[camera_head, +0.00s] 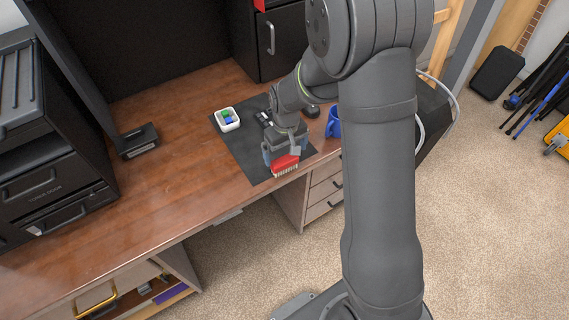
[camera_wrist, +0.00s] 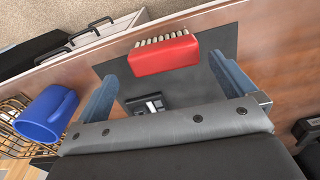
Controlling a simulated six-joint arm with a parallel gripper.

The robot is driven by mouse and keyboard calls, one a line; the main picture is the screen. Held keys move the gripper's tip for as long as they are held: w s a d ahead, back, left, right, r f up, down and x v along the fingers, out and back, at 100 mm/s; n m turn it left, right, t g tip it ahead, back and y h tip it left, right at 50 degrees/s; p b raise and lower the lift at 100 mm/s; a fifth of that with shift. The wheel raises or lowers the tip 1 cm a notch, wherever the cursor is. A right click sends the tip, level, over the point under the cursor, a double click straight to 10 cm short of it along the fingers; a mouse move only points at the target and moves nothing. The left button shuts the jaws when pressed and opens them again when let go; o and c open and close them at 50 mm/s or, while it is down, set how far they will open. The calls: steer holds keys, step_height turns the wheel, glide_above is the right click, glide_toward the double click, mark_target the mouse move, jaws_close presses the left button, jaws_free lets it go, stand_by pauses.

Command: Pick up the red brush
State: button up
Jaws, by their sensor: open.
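The red brush (camera_head: 285,163) lies on the black mat (camera_head: 243,146) near the front edge of the wooden desk. It has a red block back and a row of pale bristles facing the desk's front edge. In the wrist view the brush (camera_wrist: 165,54) is ahead of my gripper (camera_wrist: 168,78), roughly between the lines of its two blue-grey fingers. The fingers are wide apart with nothing between them. In the head view my gripper (camera_head: 284,158) is just above or beside the brush, and I cannot tell the exact gap. My gripper hides part of the mat.
A white container (camera_head: 227,119) with blue and green items stands at the mat's back left. A blue mug (camera_head: 333,123) stands to the right, also in the wrist view (camera_wrist: 47,113). A small black-and-white part (camera_wrist: 147,104) lies on the mat.

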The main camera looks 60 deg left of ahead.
mark_target(284, 159)
steer(key=f, duration=0.4)
steer(key=shift+s+f, duration=0.25)
steer(key=shift+f, duration=0.15)
steer(key=c, duration=0.9)
steer(key=shift+r, duration=0.15)
steer(key=shift+r, duration=0.6)
step_height(284, 159, up, 3)
steer(key=shift+f, duration=0.2)
steer(key=w+d+r, duration=0.2)
steer(key=d, duration=0.1)
steer(key=w+d+r, duration=0.2)
steer(key=w, duration=0.1)
steer(key=w+d+r, duration=0.3)
steer(key=shift+d, duration=0.35)
